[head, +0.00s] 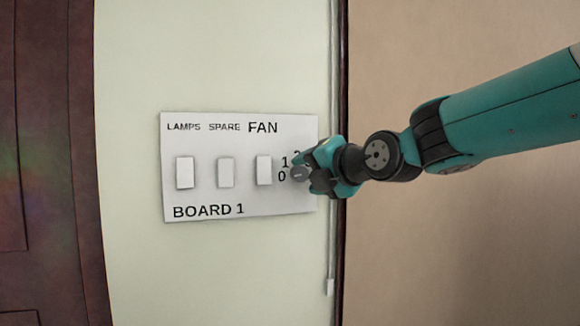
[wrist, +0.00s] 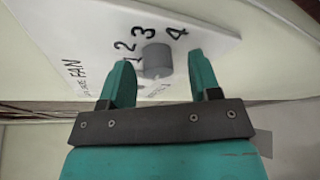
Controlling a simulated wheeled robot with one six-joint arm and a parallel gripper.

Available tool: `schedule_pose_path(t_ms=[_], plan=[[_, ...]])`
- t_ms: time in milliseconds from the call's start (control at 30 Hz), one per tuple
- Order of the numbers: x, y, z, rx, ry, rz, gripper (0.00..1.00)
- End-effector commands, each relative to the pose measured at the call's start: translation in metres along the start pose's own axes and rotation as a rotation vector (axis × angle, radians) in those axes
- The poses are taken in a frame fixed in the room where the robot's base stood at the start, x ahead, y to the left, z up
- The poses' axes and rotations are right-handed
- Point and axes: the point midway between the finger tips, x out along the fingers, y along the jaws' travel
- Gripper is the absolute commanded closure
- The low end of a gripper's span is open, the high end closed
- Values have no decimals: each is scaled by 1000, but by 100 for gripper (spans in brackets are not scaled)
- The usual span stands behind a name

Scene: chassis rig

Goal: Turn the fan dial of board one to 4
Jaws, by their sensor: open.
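Board 1 (head: 205,200) is a white wall plate labelled LAMPS, SPARE and FAN, with a row of three switches. The grey round fan dial (head: 299,173) is at its right end, partly covered by my gripper (head: 308,172). In the wrist view the dial (wrist: 157,60) stands between my two teal fingers, with the numbers 1, 2, 3 and 4 around it. My gripper (wrist: 160,75) is open, with gaps between the fingers and the dial. Which number the dial points to cannot be told.
The fan switch (head: 264,170) is just left of the dial. A thin vertical conduit (head: 331,240) and a dark edge (head: 342,250) run right of the board. A dark wooden door (head: 45,160) is at the far left. Bare wall lies below the board.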

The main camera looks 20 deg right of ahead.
Motion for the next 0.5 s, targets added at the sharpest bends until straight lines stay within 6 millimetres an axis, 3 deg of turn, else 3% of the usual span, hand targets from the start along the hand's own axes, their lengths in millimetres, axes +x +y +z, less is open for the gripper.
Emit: schedule_pose_path(t_ms=[367, 500], plan=[[6, 5, -9, -3, 12, 8, 43], [6, 6, -10, -3, 13, 8, 75]])
